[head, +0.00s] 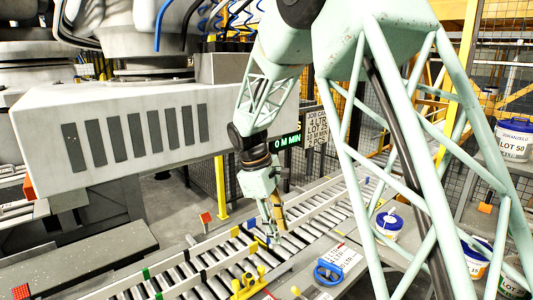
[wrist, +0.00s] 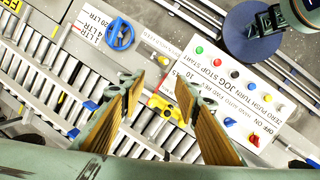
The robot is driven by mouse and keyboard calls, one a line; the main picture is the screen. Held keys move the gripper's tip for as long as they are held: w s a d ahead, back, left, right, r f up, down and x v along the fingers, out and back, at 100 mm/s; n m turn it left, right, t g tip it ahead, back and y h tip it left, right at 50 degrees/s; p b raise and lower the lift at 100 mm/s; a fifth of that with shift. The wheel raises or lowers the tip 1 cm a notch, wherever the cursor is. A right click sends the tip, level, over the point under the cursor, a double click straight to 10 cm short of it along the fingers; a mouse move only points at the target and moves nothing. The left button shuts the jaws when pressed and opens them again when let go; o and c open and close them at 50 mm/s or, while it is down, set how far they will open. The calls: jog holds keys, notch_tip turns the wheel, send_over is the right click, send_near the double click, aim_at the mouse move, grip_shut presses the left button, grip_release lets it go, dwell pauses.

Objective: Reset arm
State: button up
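My gripper (head: 277,222) hangs above the roller conveyor in the head view, pointing down. In the wrist view my gripper (wrist: 160,92) has its two wood-coloured finger pads well apart, with nothing between them. Its fingers are over the roller conveyor's edge and a yellow fitting (wrist: 166,106) in that view; the height above them is hard to tell. My pale green lattice arm spans the right half of the head view.
The roller conveyor (head: 196,275) runs diagonally below. A blue handwheel (head: 328,272) is on its near side. The wrist view shows a button panel (wrist: 232,82). Pails stand at right, including a blue-lidded one (head: 389,223) and a LOT 50 one (head: 515,143). Fencing stands behind.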

jog(key=s+d+r+m+y+b, duration=0.1)
jog(key=s+d+r+m, duration=0.1)
jog(key=s+d+r, duration=0.4)
jog(key=s+d+r+m+t+b, duration=0.1)
jog(key=s+d+r+m, duration=0.15)
jog(key=s+r, duration=0.4)
jog(key=s+d+r+m+y+b, duration=0.1)
jog(key=s+d+r+m, duration=0.2)
jog(key=s, duration=0.6)
jog(key=s+d+m+t+b, duration=0.1)
jog(key=s+d+m, duration=0.1)
jog(key=s, duration=1)
jog(key=s+d+f+m+t+y+b, duration=0.1)
jog(key=s+d+m+b, duration=0.1)
jog(key=s, duration=1.1)
jog(key=shift+d+f+m+t+b, duration=0.3)
jog(key=shift+d+m+t, duration=0.1)
jog(key=shift+d+m, duration=0.45)
